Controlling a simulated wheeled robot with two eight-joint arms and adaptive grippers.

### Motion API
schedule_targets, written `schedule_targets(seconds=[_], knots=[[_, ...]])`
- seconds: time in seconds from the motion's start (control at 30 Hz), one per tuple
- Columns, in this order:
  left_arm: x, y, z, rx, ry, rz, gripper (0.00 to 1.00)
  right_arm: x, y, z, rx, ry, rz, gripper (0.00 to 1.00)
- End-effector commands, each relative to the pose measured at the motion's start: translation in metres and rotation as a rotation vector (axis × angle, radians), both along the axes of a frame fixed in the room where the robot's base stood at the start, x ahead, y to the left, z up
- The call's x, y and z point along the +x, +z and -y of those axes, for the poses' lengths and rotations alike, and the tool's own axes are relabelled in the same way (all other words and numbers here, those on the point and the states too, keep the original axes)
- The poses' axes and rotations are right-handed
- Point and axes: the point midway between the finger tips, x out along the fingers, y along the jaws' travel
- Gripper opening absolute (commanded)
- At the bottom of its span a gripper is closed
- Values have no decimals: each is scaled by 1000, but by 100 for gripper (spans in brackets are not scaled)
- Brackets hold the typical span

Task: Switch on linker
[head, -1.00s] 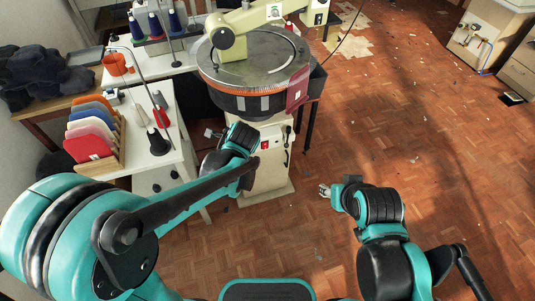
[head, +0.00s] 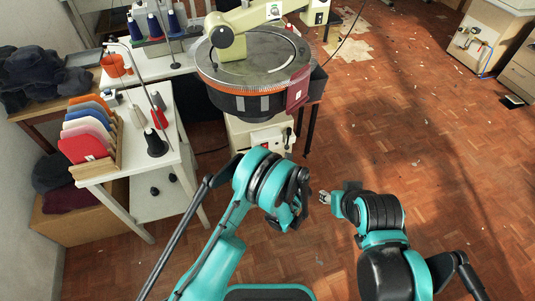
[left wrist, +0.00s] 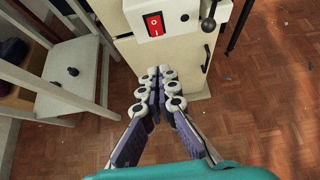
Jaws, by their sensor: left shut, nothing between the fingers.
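The linker (head: 255,75) is a round machine with a large grey dial on a cream pedestal (head: 245,135). On the pedestal's front is a red rocker switch (left wrist: 154,25) marked I and O on a white plate; a bit of it shows in the head view (head: 265,146). I cannot tell which side is pressed. My left gripper (left wrist: 157,76) is shut and empty, its fingertips in front of the pedestal and below the switch in the picture, apart from it. In the head view my own wrist hides it. My right gripper (head: 325,197) hangs over the floor, too small to read.
A black ball-ended lever (left wrist: 208,24) sticks out right of the switch. A white side table (head: 180,150) with a rack of coloured pieces (head: 95,145) and a thread cone (head: 155,142) stands at the left. The wooden floor (head: 420,130) at the right is mostly clear.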

Motion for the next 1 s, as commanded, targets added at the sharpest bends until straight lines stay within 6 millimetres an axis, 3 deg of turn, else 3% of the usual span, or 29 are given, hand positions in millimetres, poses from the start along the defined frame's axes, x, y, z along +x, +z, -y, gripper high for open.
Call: schedule_targets(seconds=[0.27, 0.7, 1.0], knots=[[12, -10, -4, -3, 3, 0, 0, 0, -6, 0, 0, 0, 0, 43], [81, -63, -27, -3, 3, 0, 0, 0, -38, 0, 0, 0, 0, 43], [113, -63, -37, -4, 4, 0, 0, 0, -50, 0, 0, 0, 0, 43]])
